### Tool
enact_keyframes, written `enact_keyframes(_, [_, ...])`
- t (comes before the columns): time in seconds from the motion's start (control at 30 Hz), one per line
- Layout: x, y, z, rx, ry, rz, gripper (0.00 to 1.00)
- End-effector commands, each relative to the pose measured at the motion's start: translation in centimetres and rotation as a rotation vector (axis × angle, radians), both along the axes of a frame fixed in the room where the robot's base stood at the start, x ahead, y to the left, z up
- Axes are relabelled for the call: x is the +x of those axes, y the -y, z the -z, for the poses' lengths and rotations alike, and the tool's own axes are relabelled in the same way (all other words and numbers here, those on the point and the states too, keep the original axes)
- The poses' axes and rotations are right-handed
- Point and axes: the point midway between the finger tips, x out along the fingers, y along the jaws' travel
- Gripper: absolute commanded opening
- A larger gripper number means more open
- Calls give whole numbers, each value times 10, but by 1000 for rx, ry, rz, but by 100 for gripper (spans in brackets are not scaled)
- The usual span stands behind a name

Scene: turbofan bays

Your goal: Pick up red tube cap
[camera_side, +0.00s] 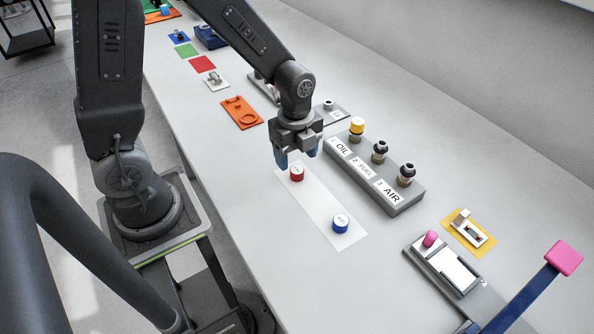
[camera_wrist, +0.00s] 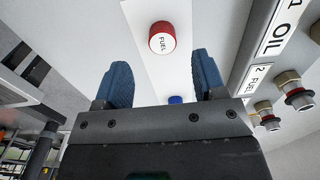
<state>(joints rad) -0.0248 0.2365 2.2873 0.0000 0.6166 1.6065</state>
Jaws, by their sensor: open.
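The red tube cap (camera_side: 297,173) stands upright on a white mat (camera_side: 318,208) on the bench. In the wrist view the red cap (camera_wrist: 162,38) has a white top marked FUEL and lies ahead of the fingertips, between their lines. My gripper (camera_side: 297,157) is above and close to the red cap, with its blue fingers apart and nothing between them. The open blue fingers also show in the wrist view (camera_wrist: 161,80). A blue cap (camera_side: 340,223) stands on the same mat; only its edge shows in the wrist view (camera_wrist: 176,99).
A grey block (camera_side: 375,178) labelled OIL, FUEL and AIR stands right of the mat. Its OIL fitting bears a yellow cap (camera_side: 357,126); the other two fittings are bare. A device with a pink knob (camera_side: 430,239) is at the lower right. An orange plate (camera_side: 241,112) lies behind.

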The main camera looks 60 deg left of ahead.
Motion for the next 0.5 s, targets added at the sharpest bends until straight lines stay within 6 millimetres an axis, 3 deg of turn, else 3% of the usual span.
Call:
enact_keyframes(0.3, [3, -1, 42, 0, -5, -1, 64])
enact_keyframes(0.5, [3, -1, 51, 1, -1, -1, 64])
